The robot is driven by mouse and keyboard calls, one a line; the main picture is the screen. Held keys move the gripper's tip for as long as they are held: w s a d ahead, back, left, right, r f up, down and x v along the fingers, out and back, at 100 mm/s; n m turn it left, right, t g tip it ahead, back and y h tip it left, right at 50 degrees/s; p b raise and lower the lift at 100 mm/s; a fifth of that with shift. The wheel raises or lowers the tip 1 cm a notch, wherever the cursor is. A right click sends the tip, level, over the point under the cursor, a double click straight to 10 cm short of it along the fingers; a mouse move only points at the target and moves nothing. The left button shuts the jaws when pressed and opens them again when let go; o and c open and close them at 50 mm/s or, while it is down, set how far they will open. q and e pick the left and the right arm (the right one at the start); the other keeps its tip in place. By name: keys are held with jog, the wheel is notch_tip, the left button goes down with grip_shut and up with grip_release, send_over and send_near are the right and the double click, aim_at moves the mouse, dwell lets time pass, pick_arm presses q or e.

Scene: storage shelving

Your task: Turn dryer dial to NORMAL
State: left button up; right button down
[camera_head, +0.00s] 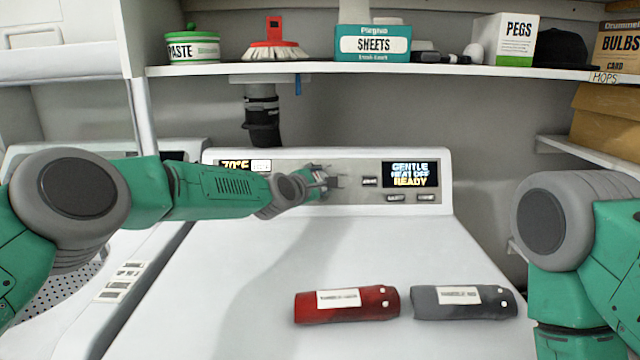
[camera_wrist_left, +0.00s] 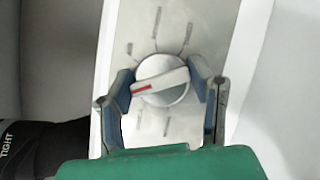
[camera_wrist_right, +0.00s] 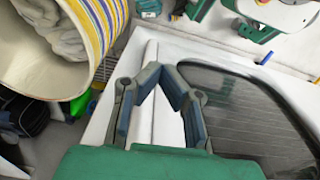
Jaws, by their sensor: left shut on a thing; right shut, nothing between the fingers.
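The dryer dial (camera_wrist_left: 163,72) is a round silver knob with a raised bar and a red mark on the bar's left end in the left wrist view. Short lines and small unreadable labels ring it on the panel. My left gripper (camera_wrist_left: 164,84) is shut on the dial, one finger on each side. In the head view my left gripper (camera_head: 328,182) is at the middle of the dryer panel (camera_head: 360,168) and largely hides the dial. The panel's right display (camera_head: 410,174) reads GENTLE, HEAT OFF, READY. My right gripper (camera_wrist_right: 163,68) is shut and empty in the right wrist view.
A red cylinder (camera_head: 372,304) and a grey cylinder (camera_head: 470,303) lie on the dryer top. A shelf (camera_head: 440,70) with boxes and tubs hangs above. A striped basket (camera_wrist_right: 100,25) and a dark door window (camera_wrist_right: 250,115) show near my right gripper.

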pick_arm(q)
jog(key=shift+s+f, duration=0.1)
jog(key=shift+f, duration=0.35)
jog(key=n+t+b, duration=0.1)
jog(key=n+b, duration=0.1)
jog(key=b, duration=0.1)
jog(key=n+y+b, duration=0.1)
jog(key=n+b, duration=0.1)
jog(key=shift+f+t+b, duration=0.35)
jog(key=shift+t+b, duration=0.05)
jog(key=shift+r+n+b, duration=0.15)
jog(key=shift+n+b, duration=0.25)
jog(key=shift+n, duration=0.1)
jog(key=shift+r, duration=0.1)
jog(key=o, duration=1.2)
jog(key=shift+c, duration=0.2)
jog(key=shift+a+r, duration=0.1)
jog(key=shift+r, duration=0.05)
